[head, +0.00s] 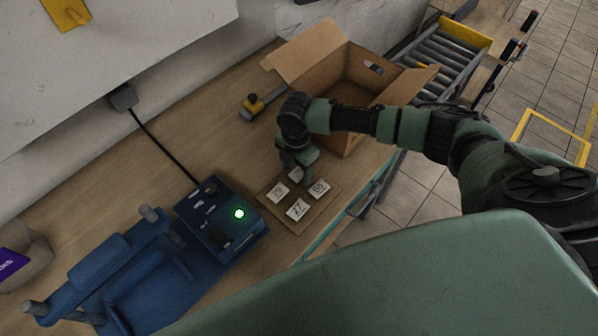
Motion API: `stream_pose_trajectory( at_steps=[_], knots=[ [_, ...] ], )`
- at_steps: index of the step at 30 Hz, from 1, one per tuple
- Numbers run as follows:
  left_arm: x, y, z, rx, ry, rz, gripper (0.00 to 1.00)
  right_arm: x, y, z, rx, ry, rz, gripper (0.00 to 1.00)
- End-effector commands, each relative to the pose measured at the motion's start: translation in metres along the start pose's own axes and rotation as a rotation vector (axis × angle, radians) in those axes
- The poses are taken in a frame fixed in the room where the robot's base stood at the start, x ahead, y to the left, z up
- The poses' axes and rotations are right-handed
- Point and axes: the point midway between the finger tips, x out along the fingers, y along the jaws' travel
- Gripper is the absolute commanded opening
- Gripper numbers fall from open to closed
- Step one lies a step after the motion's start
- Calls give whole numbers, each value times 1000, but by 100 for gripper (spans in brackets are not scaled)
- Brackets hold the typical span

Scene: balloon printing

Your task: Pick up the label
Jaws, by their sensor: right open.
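Several small white labels with dark print lie on a flat brown board on the wooden table: a left label (278,191), a front label (297,209) and a right label (319,188). Another label (295,174) at the back of the board is partly hidden by my right gripper (297,179). That gripper points down over the back of the board and is open. I cannot tell whether its fingers touch the back label. The brown board (300,229) shows around the labels. My left gripper is out of view.
An open cardboard box (345,75) stands behind my right arm. A blue machine (130,275) with a control box and lit green button (239,213) stands left of the board. A tape dispenser (254,104) lies farther back. A roller conveyor (440,60) is at upper right.

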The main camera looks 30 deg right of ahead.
Motion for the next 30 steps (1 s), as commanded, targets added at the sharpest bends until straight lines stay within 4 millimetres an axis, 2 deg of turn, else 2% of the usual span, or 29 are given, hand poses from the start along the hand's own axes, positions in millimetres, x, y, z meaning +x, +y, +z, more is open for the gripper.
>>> stream_pose_trajectory(
  at_steps=[11, 12, 18, 30],
  knots=[
    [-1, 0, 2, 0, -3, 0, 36, 2, 0, 0, 0, 0, 0, 60],
    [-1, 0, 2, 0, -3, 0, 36, 2, 0, 0, 0, 0, 0, 57],
    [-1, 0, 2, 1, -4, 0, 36, 2, 0, 0, 0, 0, 0, 2],
    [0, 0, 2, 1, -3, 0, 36, 0, 0, 0, -1, -1, 1, 0]
  ],
)
